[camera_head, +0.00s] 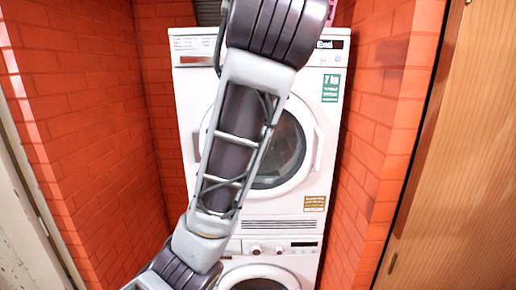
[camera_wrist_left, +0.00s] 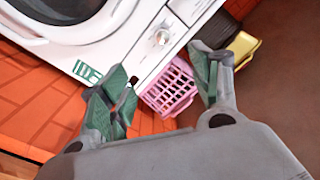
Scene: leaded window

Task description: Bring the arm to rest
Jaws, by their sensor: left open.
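My left arm crosses the head view from the bottom left up past the top edge, in front of the stacked white machines. My left gripper (camera_wrist_left: 162,72) shows in the left wrist view. Its two grey-green fingers are wide apart with nothing gripped between them. A pink slotted basket (camera_wrist_left: 170,90) appears beyond and between the fingers; I cannot tell the exact gap. The left gripper is out of the head view's frame. My right gripper is in neither view.
The upper white machine (camera_head: 188,110) stands on a lower one (camera_head: 305,265), its round door partly hidden by my arm. Orange brick walls (camera_head: 85,130) flank them. A wooden panel (camera_head: 465,150) is at the right. A yellow container (camera_wrist_left: 243,48) is near the basket.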

